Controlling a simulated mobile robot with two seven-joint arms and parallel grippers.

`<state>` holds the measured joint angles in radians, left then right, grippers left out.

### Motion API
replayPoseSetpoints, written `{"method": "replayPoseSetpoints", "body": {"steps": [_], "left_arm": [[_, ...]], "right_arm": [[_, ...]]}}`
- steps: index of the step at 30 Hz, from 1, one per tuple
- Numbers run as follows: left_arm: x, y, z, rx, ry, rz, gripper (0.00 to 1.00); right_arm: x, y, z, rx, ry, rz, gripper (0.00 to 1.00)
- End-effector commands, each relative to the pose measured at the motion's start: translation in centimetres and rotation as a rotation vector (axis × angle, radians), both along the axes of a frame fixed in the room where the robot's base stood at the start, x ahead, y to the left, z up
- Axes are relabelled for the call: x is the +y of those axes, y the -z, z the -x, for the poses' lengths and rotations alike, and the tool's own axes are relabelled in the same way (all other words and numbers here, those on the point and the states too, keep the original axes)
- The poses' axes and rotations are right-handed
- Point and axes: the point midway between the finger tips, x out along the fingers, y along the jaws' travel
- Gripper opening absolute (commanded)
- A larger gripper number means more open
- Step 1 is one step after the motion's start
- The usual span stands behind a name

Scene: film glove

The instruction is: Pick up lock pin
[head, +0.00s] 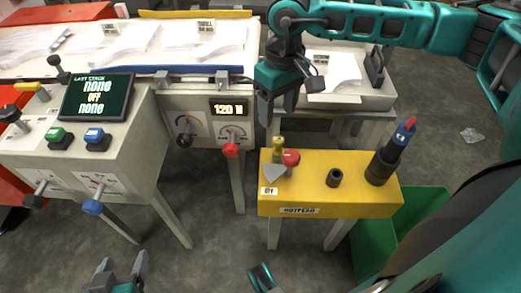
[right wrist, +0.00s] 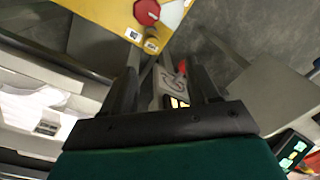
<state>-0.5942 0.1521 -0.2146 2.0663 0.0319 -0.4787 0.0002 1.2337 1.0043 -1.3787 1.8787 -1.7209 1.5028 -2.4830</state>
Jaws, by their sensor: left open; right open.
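A small yellow-topped pin (head: 278,142), which looks like the lock pin, stands at the back left of the yellow outfeed block (head: 318,192). It also shows in the right wrist view (right wrist: 151,45), near the fingertips. A red knob (head: 290,157) is close beside it. My right gripper (head: 279,112) points down, open and empty, just above the pin. In the right wrist view its two fingers (right wrist: 162,62) stand apart, with the pin near the gap. I cannot tell if they touch it. My left gripper (head: 121,272) is open and empty at the lower left, far from the block.
A black ring-like socket (head: 334,177) and a black tool with blue and red top (head: 391,152) stand on the block. A control console (head: 75,150) with knobs and a screen is to the left. A green bin (head: 420,218) is at the right. The floor between console and block is clear.

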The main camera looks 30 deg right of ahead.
Motion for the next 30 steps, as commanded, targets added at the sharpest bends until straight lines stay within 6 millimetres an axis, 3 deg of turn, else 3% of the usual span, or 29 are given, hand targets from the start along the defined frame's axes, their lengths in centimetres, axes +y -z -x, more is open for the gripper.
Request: {"method": "replayPoseSetpoints", "body": {"steps": [1, 5, 13, 23, 30], "left_arm": [[0.0, 0.0, -0.1, -0.006, 0.001, 0.002, 0.68], [-0.1, 0.0, -0.4, -0.013, 0.001, 0.003, 0.68], [-0.1, 1.1, -0.4, -0.014, 0.001, 0.003, 0.68], [-0.1, 1.9, -0.3, -0.008, 0.001, 0.003, 0.68], [-0.2, 2.9, -0.1, 0.003, 0.004, 0.004, 0.68]], "right_arm": [[-1.0, -0.1, -0.3, -0.012, -0.017, 0.033, 0.6], [-1.7, 0.8, -0.4, -0.015, -0.038, 0.064, 0.6], [-1.6, 5.8, -0.3, -0.014, -0.037, 0.059, 0.6], [-1.4, 8.2, -0.2, -0.017, -0.037, 0.057, 0.6], [-1.1, 11.8, 0.1, -0.015, -0.035, 0.057, 0.6]]}}
